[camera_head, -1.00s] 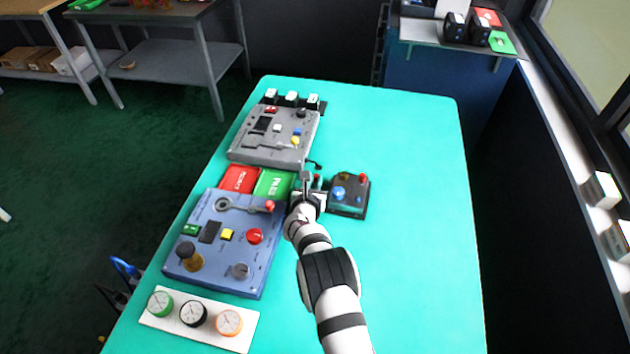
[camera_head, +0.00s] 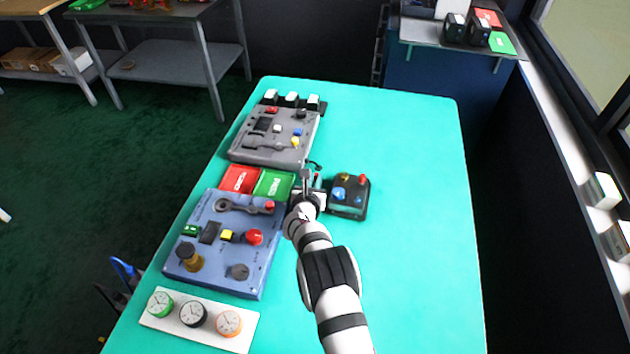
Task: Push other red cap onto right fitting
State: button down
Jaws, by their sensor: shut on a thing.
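The valve positioner, a small black box (camera_head: 347,210) with blue parts on top, stands right of my gripper in the head view. One red cap (camera_head: 363,180) shows at its back right corner. My gripper (camera_head: 312,184) is at the box's left side, close to it. A small bit of red (camera_head: 318,181) shows at my fingertips; this appears to be the other red cap, held between the jaws. The fingers and wrist hide most of it. The fittings are too small to make out, and I cannot tell whether the held cap touches one.
A blue control panel (camera_head: 215,265) lies left of my arm, with red (camera_head: 240,178) and green (camera_head: 274,184) trays behind it. A grey panel (camera_head: 262,150) lies further back. A white plate with gauges (camera_head: 247,335) is at the front left. The teal table (camera_head: 420,250) is clear on the right.

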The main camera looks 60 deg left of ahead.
aim_at(351, 207)
jog(key=shift+r, duration=0.6)
jog(key=shift+r, duration=2)
jog(key=shift+w+d+r, duration=0.15)
jog(key=shift+d+r, duration=0.05)
jog(key=shift+r, duration=0.1)
jog(key=d+r+m+t+h, duration=0.1)
jog(key=d, duration=0.1)
jog(key=w+d+r+m+t+h, duration=0.1)
jog(key=d+m, duration=0.1)
jog(key=w+d+r+m+t+h, duration=0.1)
jog(key=d+r+h, duration=0.1)
jog(key=shift+d, duration=0.1)
jog(key=d+m+h, duration=0.1)
jog(key=d, duration=0.1)
jog(key=d+m+h, duration=0.1)
jog(key=d, duration=0.1)
jog(key=d+m+t+h, duration=0.1)
jog(key=d, duration=0.1)
jog(key=shift+d+r, duration=0.2)
jog(key=shift+r, duration=0.1)
jog(key=shift+a+f, duration=0.1)
jog(key=shift+f, duration=2.3)
jog(key=shift+f, duration=0.7)
